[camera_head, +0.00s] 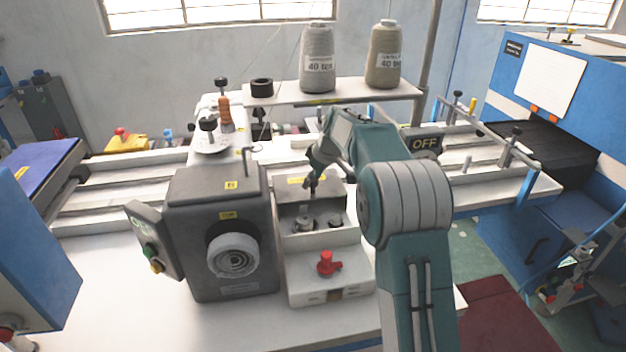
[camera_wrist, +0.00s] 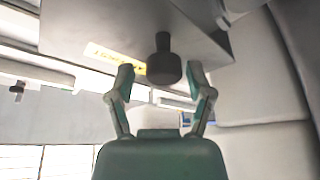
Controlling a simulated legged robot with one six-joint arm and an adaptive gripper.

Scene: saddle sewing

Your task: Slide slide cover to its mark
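The slide cover appears to be the grey plate (camera_wrist: 110,22) with a yellow label and a dark round knob (camera_wrist: 163,62) in the wrist view. In the head view, a grey cover (camera_head: 335,190) lies at the back of an open-topped housing (camera_head: 362,262). My gripper (camera_wrist: 161,80) is open, with one finger on each side of the knob and a visible gap at both sides. In the head view my gripper (camera_head: 312,183) is small and dark over the cover, and my arm hides part of the area. I cannot make out the mark.
A grey machine block (camera_head: 190,250) with a white handwheel (camera_head: 233,256) stands left of the housing. Metal parts (camera_head: 305,222) sit in the housing's open compartment, with a red knob (camera_head: 327,262) in front. A thread shelf (camera_head: 350,93) with two cones stands behind.

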